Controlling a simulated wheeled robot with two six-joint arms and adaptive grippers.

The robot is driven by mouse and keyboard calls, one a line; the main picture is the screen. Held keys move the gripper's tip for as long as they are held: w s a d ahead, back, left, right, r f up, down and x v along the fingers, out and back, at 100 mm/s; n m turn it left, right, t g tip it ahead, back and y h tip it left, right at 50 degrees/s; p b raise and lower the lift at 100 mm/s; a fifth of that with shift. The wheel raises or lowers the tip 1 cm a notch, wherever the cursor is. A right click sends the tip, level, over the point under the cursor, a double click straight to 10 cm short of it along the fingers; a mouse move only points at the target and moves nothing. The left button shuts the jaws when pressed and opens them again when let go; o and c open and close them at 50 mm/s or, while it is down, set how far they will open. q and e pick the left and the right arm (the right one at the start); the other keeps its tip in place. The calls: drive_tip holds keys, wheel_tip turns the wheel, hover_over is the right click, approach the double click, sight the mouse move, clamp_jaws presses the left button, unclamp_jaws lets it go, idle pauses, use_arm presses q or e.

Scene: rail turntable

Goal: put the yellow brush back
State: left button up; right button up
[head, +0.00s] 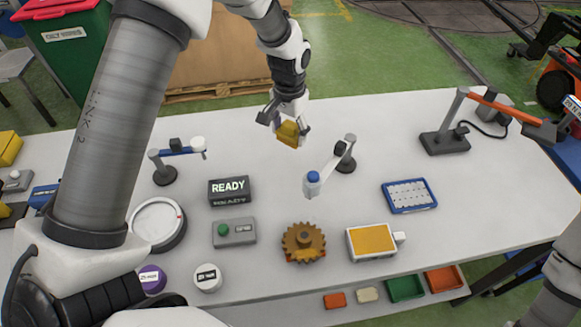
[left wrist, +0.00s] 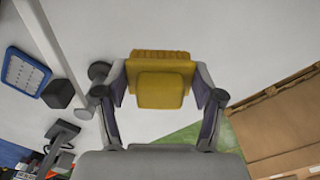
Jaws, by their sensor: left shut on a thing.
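The yellow brush (head: 288,133) is held in my left gripper (head: 286,128), above the far part of the white table in the head view. The left wrist view shows the brush (left wrist: 160,80) squarely between both fingers of my left gripper (left wrist: 160,92), with bristles along its far edge. The brush is clear of the table top. A white tray with a yellow-orange top (head: 371,241) sits at the front of the table. My right gripper is not in view; only part of what looks like my right arm shows at the lower right edge.
The table's far middle is mostly clear.

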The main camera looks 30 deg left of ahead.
sight(290, 167)
use_arm(q)
drive_tip(key=shift+f, duration=0.6)
wheel_tip(290, 167, down, 9)
drive_tip(key=p, duration=0.3)
drive_tip(key=shift+r, duration=0.15)
drive_tip(key=shift+w+f, duration=0.1)
drive_tip(key=shift+f, duration=0.4)
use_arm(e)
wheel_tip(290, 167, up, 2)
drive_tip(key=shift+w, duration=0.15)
use_arm(q)
drive_tip(key=shift+f, duration=0.1)
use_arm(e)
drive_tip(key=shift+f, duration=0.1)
use_arm(q)
drive_tip(key=o, duration=1)
